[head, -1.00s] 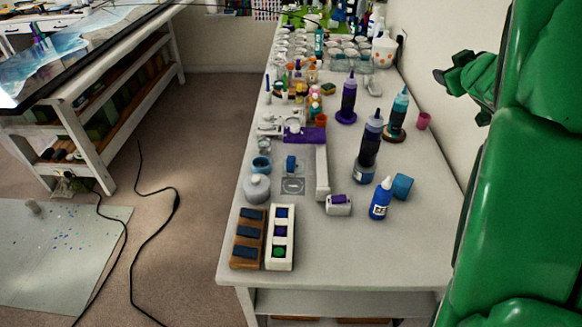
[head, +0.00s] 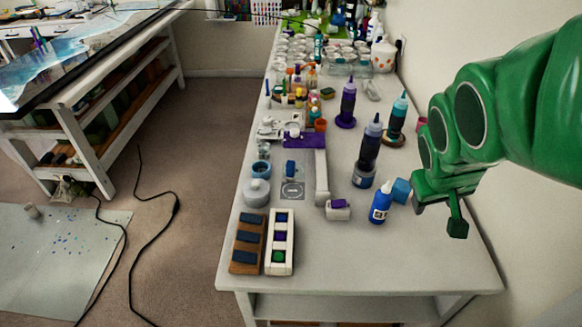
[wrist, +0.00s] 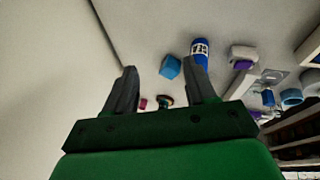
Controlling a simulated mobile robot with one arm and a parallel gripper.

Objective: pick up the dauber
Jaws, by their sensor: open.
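No label marks the dauber, so I cannot tell for sure which thing it is. A small blue block-like piece (head: 401,190) lies on the table beside a blue bottle (head: 380,206); a white block with a purple top (head: 338,209) sits left of the bottle. My gripper (head: 438,212) is open and empty, right of the blue piece and apart from it. In the wrist view the blue piece (wrist: 171,67) shows between and beyond the fingertips (wrist: 163,72). The bottle (wrist: 200,48) is partly behind the right finger, and the white block (wrist: 242,56) is farther right.
Tall dark bottles (head: 368,150) stand behind the blue bottle. A wooden tray (head: 247,246) and a white tray (head: 279,262) with coloured pads lie at the front left. A wall (head: 445,60) runs along the right. The table's front right (head: 400,265) is clear.

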